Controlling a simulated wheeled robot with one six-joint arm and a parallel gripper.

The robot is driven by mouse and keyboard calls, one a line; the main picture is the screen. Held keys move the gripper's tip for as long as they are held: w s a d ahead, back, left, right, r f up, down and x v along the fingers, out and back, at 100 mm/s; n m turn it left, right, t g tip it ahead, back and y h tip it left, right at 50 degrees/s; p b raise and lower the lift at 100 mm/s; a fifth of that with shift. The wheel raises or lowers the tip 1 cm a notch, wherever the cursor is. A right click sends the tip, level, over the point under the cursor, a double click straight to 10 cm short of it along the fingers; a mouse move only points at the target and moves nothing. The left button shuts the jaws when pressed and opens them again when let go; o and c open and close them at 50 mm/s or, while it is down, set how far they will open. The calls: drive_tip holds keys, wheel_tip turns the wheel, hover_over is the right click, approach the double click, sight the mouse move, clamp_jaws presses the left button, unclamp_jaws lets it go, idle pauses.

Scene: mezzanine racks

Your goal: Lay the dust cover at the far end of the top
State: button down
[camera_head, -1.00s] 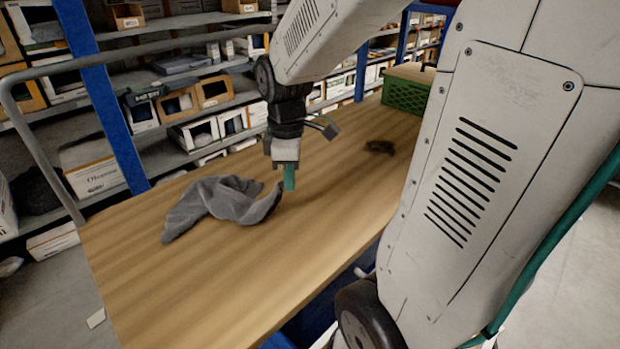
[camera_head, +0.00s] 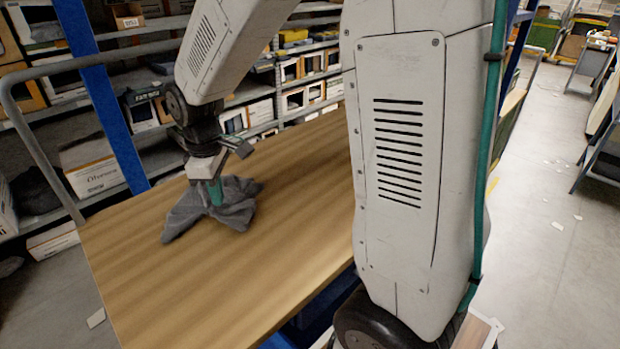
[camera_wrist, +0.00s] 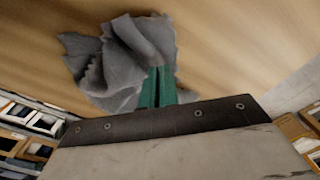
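The dust cover is a crumpled dark grey cloth (camera_head: 237,208) on the left part of the wooden top (camera_head: 290,240). My gripper (camera_head: 215,194) points down into the cloth, with its green fingers close together. In the wrist view the fingers (camera_wrist: 157,76) sit against the bunched cloth (camera_wrist: 110,62), which gathers around their tips. The gripper looks shut on a fold of it. The cloth's lower edges still rest on the top. The exact pinch point is hidden in the folds.
A blue post (camera_head: 100,95) and shelves with boxes (camera_head: 90,165) stand behind the top. A grey rail (camera_head: 40,150) rises at its left end. The bare wood in front of the cloth is clear. My arm hides the top's right end.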

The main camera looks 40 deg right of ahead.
drive_tip(key=shift+f, duration=0.75)
drive_tip(key=c, duration=0.9)
unclamp_jaws()
drive_tip(key=shift+c, duration=0.2)
wheel_tip(320, 180, up, 8)
drive_tip(key=shift+f, duration=0.1)
